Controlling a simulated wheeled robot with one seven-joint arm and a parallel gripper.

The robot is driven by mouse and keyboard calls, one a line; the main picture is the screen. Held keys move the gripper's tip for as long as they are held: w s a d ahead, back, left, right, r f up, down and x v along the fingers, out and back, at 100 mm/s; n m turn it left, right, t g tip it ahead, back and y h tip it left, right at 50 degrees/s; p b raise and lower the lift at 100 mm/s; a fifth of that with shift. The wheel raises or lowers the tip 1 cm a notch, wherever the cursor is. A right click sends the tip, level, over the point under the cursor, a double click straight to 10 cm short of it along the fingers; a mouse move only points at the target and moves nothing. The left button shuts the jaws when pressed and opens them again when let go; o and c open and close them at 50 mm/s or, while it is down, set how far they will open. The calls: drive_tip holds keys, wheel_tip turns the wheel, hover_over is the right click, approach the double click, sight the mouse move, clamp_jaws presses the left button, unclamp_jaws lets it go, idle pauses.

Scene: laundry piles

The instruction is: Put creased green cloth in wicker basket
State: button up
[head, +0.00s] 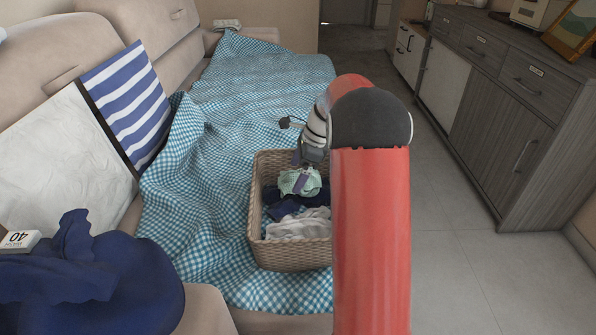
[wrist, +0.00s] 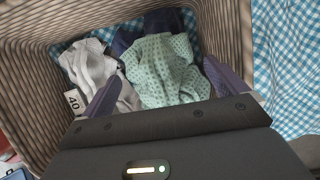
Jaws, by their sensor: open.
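The wicker basket (head: 291,256) stands on the checked blanket on the sofa; its ribbed wall also shows in the wrist view (wrist: 225,35). The creased green cloth (head: 300,182) is pale mint with small dark dots. It lies inside the basket, on top of the other laundry, near the far end in the head view. In the wrist view the green cloth (wrist: 162,68) sits just ahead of and between my fingers. My gripper (wrist: 160,90) is open, with its purple fingers spread on either side of the cloth, inside or just above the basket. Whether the fingers touch the cloth is unclear.
White cloth (head: 300,224) and dark blue cloth (head: 283,203) also lie in the basket. A navy cloth heap (head: 90,275) with a "40" tag is at lower left. A striped cushion (head: 127,103) leans on the sofa back. Grey cabinets (head: 505,120) stand right; the floor between is clear.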

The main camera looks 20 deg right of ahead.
drive_tip(key=p+v, duration=0.1)
drive_tip(key=v, duration=1.2)
drive_tip(key=s+a+r+n+h, duration=0.1)
drive_tip(key=s+a+r+n, duration=0.35)
drive_tip(key=s+a, duration=0.25)
drive_tip(key=s+a+f+n+t+h, duration=0.1)
drive_tip(key=s+a+n, duration=0.3)
drive_tip(key=s+n, duration=0.4)
drive_tip(key=s+a+f+n+t+h, duration=0.2)
drive_tip(key=s+a+n, duration=0.3)
drive_tip(key=s+n, duration=0.4)
drive_tip(key=s+f+t, duration=0.1)
drive_tip(key=s, duration=0.5)
drive_tip(key=shift+a, duration=0.2)
